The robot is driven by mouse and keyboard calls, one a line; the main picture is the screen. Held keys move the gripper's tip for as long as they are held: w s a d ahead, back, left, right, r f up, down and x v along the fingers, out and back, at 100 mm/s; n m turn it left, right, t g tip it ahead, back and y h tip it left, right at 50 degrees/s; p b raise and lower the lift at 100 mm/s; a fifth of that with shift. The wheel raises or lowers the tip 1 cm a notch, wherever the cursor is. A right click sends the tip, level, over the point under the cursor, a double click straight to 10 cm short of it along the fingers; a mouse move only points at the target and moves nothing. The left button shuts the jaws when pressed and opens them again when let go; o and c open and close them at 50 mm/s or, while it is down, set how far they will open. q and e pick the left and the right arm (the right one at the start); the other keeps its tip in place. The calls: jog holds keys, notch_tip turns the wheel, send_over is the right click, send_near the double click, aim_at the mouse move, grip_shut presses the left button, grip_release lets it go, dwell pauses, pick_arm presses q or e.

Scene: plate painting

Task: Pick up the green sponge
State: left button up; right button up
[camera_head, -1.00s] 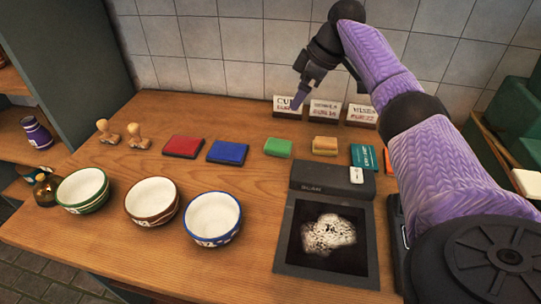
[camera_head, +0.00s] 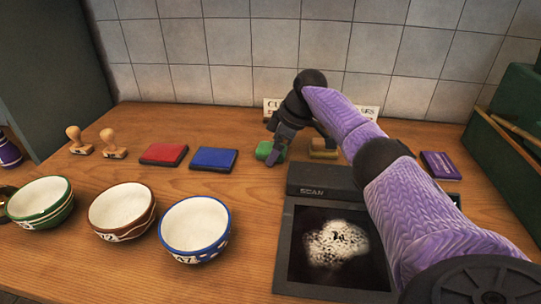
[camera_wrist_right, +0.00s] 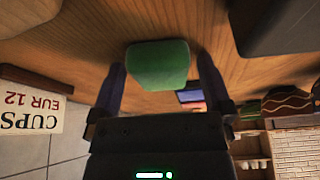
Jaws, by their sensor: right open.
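The green sponge (camera_head: 265,151) lies on the wooden table near the back, partly hidden by my right gripper in the head view. My right gripper (camera_head: 272,158) is down at it, its fingers beside the sponge. In the right wrist view the green sponge (camera_wrist_right: 158,65) sits between the two spread fingers of my right gripper (camera_wrist_right: 160,80), with a visible gap on the right side. The left gripper is not in view.
Blue pad (camera_head: 214,159) and red pad (camera_head: 164,154) lie left of the sponge, a yellowish sponge (camera_head: 322,148) right. A dark scanner (camera_head: 320,180) is in front. Three bowls stand front left, including a blue-rimmed one (camera_head: 195,228). Price signs (camera_wrist_right: 35,110) stand behind.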

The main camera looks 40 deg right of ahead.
jog(key=c, duration=1.1)
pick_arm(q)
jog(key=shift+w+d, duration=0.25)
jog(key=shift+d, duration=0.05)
pick_arm(e)
jog(key=shift+c, duration=0.2)
pick_arm(q)
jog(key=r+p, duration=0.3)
jog(key=p, duration=0.1)
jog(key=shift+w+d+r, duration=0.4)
pick_arm(e)
notch_tip(320, 180, up, 10)
